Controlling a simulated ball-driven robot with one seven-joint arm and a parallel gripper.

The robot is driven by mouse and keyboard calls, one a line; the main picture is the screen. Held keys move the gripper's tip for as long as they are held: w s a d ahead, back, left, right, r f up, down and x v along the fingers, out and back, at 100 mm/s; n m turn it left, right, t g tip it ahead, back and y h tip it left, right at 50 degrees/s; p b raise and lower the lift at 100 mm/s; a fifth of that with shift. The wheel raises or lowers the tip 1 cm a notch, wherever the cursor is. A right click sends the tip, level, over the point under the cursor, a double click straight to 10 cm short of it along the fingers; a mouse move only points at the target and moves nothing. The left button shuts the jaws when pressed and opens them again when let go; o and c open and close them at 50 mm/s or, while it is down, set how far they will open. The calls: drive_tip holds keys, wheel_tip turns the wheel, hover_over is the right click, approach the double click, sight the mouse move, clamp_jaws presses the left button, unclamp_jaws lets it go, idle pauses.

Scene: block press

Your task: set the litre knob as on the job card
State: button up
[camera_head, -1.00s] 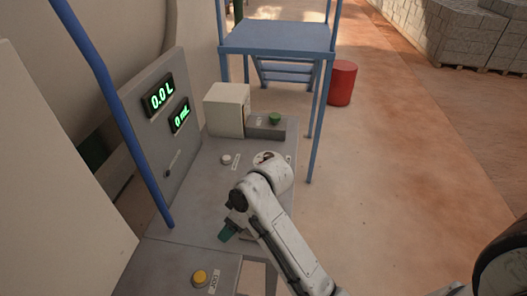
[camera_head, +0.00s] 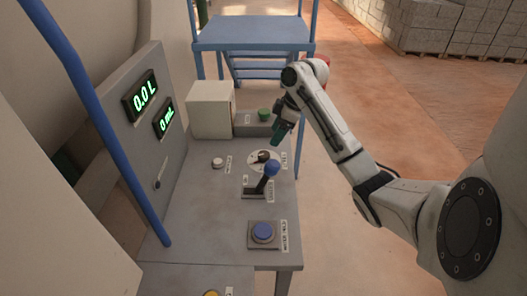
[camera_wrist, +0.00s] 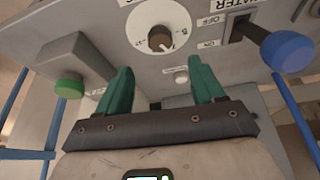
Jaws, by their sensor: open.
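The litre knob is likely the dark round knob (camera_wrist: 160,38) on a white numbered dial (camera_wrist: 150,20) in the wrist view; its setting is too small to read for sure. In the head view the dial (camera_head: 256,164) lies on the grey console top, behind the blue-topped lever. My gripper (camera_wrist: 157,80) has green fingers, spread open and empty, with the knob between and beyond them. In the head view my gripper (camera_head: 280,134) hangs above the console near the dial, apart from it. The display (camera_head: 145,95) reads 0.0 L. I do not see a job card.
A blue-handled lever (camera_head: 271,170) marked WATER, ON and OFF stands beside the dial. A blue button (camera_head: 263,232), a green button (camera_head: 264,115), a white button (camera_head: 218,162) and a white box (camera_head: 211,109) are around it. A second display (camera_head: 164,119) reads 0 mL.

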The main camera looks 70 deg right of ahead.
sight(264, 154)
drive_tip(key=x, duration=0.9)
drive_tip(key=shift+f+p, duration=0.25)
drive_tip(key=shift+p, duration=0.1)
drive_tip(key=shift+c, duration=0.5)
drive_tip(key=c, duration=0.9)
